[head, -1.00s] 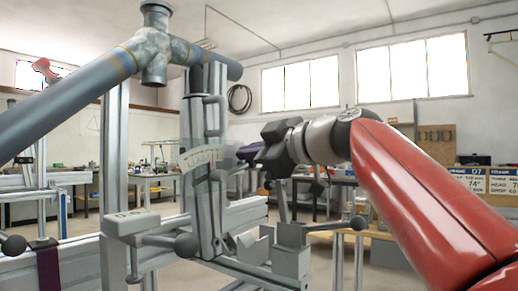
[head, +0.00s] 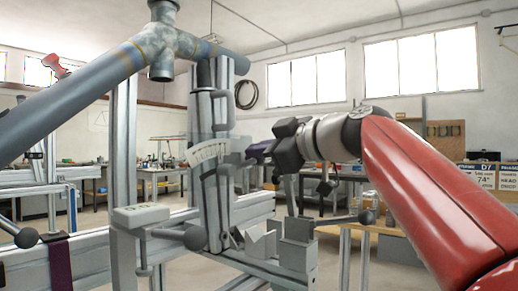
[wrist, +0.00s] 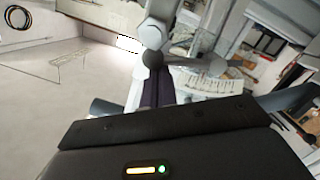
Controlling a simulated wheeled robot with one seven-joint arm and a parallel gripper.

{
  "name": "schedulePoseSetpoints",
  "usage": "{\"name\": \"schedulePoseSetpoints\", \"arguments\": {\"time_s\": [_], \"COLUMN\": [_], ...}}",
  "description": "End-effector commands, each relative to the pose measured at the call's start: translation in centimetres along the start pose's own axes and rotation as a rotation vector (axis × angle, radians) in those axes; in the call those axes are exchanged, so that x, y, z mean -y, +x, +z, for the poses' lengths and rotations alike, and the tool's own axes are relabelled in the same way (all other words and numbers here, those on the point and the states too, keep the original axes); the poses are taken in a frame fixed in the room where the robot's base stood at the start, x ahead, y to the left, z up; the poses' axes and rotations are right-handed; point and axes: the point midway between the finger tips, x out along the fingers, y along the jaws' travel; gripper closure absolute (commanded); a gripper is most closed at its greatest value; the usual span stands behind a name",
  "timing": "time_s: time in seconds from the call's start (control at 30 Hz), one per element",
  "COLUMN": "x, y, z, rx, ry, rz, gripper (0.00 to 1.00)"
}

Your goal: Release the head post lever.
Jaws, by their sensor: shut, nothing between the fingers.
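The head post (head: 207,110) stands upright under the blue-grey frame tubes, with a pale curved scale plate (head: 207,152) across it. A lever with a grey ball knob (head: 194,238) sticks out low beside the post; I cannot tell for sure which lever is the head post's. In the wrist view a grey lever with a ball knob (wrist: 215,67) lies close in front of the scale plate. My gripper (head: 253,150) has dark purple fingers, shut and empty, pointing left at the post just right of the scale. In the wrist view the fingers (wrist: 158,92) reach up to the lever; contact is unclear.
Grey V-shaped blocks (head: 265,243) sit on the rail below my gripper. Another ball-knobbed lever (head: 367,216) sticks out right of them. The frame's sloping tube (head: 80,100) crosses the upper left. Workbenches stand behind, with open floor between.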

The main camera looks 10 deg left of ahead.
Motion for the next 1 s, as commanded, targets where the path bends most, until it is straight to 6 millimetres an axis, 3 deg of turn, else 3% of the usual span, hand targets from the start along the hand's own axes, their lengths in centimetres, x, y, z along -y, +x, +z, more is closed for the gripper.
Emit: {"name": "schedulePoseSetpoints", "arguments": {"time_s": [0.5,1.0], "x": [0.3,0.6], "y": [0.3,0.4], "z": [2.2,2.7], "rx": [0.003,0.002], "ry": [0.263,0.257], "rz": [-0.038,-0.038], "gripper": [1.0,1.0]}}
